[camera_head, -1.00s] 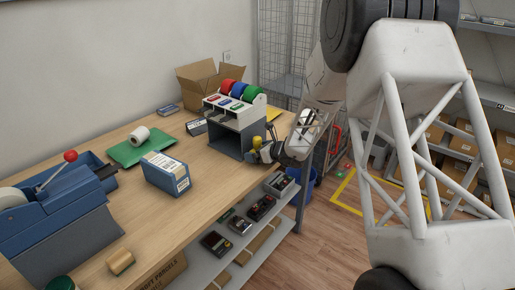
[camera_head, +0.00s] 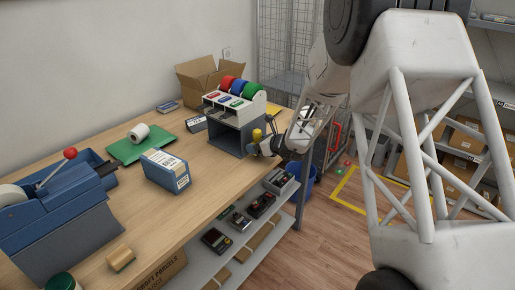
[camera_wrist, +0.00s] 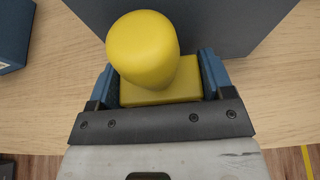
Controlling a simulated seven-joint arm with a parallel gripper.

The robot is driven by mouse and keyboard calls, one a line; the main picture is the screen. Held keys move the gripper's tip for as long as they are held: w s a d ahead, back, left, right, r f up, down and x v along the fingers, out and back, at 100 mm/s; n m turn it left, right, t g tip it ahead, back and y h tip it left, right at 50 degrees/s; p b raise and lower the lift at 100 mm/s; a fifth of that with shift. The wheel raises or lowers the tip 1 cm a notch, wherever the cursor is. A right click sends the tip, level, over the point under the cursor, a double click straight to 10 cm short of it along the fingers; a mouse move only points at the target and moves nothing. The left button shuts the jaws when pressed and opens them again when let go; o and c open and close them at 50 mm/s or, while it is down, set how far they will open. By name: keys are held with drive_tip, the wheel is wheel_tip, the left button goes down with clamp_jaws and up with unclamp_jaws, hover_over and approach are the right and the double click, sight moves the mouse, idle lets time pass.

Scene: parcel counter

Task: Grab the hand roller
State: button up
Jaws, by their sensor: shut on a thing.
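The hand roller (camera_wrist: 150,60) appears to be the yellow thing in the wrist view, a rounded knob on a block-like body; no roller shows from above. My gripper (camera_wrist: 160,85) is shut on the body, with one blue finger on each side. In the head view the yellow knob (camera_head: 257,135) stands upright at my gripper (camera_head: 262,147), near the right edge of the wooden counter (camera_head: 215,190), beside the grey tape dispenser stand. The underside is hidden, so I cannot tell whether it touches the counter.
The dispenser stand (camera_head: 229,138) with red, blue and green rolls is close behind my gripper. A shelf with devices (camera_head: 235,222) is below the counter.

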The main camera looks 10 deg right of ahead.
drive_tip(key=shift+r, duration=0.7)
drive_tip(key=shift+s+r, duration=0.2)
drive_tip(key=shift+s, duration=0.05)
drive_tip(key=s+d+r, duration=0.1)
drive_tip(key=s, duration=1.4)
drive_tip(key=shift+s+d+r, duration=0.15)
drive_tip(key=shift+s+d, duration=0.05)
drive_tip(key=shift+d, duration=0.05)
